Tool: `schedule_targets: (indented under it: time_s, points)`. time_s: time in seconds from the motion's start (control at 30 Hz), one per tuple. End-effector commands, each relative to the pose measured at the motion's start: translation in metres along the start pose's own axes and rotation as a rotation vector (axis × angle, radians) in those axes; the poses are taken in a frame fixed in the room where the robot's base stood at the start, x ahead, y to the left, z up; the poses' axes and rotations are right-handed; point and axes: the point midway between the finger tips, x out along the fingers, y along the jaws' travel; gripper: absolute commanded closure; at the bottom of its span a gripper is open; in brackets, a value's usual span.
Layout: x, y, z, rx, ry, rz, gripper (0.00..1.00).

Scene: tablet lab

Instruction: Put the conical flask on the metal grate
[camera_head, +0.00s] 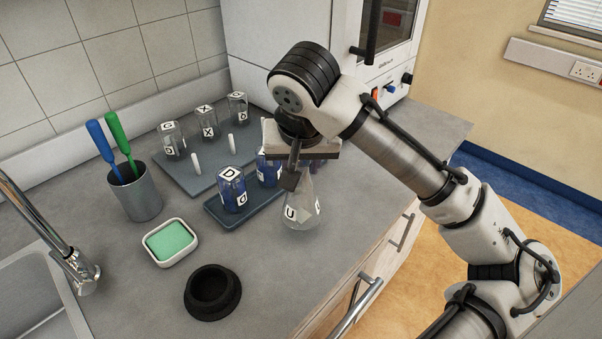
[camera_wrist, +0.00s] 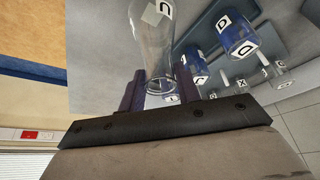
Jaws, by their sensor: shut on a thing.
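The conical flask (camera_head: 301,212) is clear glass with a "U" label. My gripper (camera_head: 293,180) points down and is shut on its narrow upper part. The flask hangs upright below the fingers near the counter's front edge; I cannot tell whether its base touches the counter. In the wrist view, the flask (camera_wrist: 152,42) stands between the two dark purple fingers of my gripper (camera_wrist: 160,88). I cannot make out a metal grate in either view.
A blue tray (camera_head: 250,207) with blue labelled jars is just left of the flask. Behind it, a grey tray (camera_head: 193,179) holds clear jars and white pegs. A black ring (camera_head: 213,291), a green sponge dish (camera_head: 170,243) and a brush cup (camera_head: 136,196) stand left. An oven-like machine stands behind.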

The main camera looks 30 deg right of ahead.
Motion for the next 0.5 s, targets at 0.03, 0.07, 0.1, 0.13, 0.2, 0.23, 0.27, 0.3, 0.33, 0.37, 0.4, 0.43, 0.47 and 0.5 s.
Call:
schedule_targets:
  time_s: [0.03, 0.07, 0.1, 0.13, 0.2, 0.23, 0.27, 0.3, 0.33, 0.37, 0.4, 0.43, 0.47, 0.5]
  points:
    - [0.007, 0.001, 0.004, 0.001, -0.003, 0.0, 1.0]
    - [0.011, 0.001, 0.005, 0.001, -0.003, 0.0, 1.0]
    - [0.017, 0.001, 0.007, 0.001, -0.002, 0.001, 1.0]
    - [0.02, 0.001, 0.009, 0.001, -0.003, 0.001, 1.0]
    - [0.026, 0.0, 0.011, 0.0, -0.002, -0.001, 1.0]
    - [0.027, 0.0, 0.011, 0.0, -0.001, -0.001, 1.0]
    - [0.028, 0.0, 0.012, 0.0, 0.0, 0.0, 1.0]
    - [0.029, 0.0, 0.012, 0.0, 0.0, 0.0, 1.0]
    - [0.029, 0.0, 0.012, 0.0, 0.0, 0.0, 1.0]
    - [0.028, 0.0, 0.012, 0.0, 0.0, 0.0, 1.0]
    - [0.028, 0.0, 0.012, 0.0, 0.0, 0.0, 1.0]
    - [0.028, 0.0, 0.012, 0.0, 0.0, 0.0, 1.0]
    - [0.028, 0.0, 0.012, 0.0, 0.0, 0.0, 1.0]
    - [0.029, 0.0, 0.012, 0.0, -0.001, 0.0, 1.0]
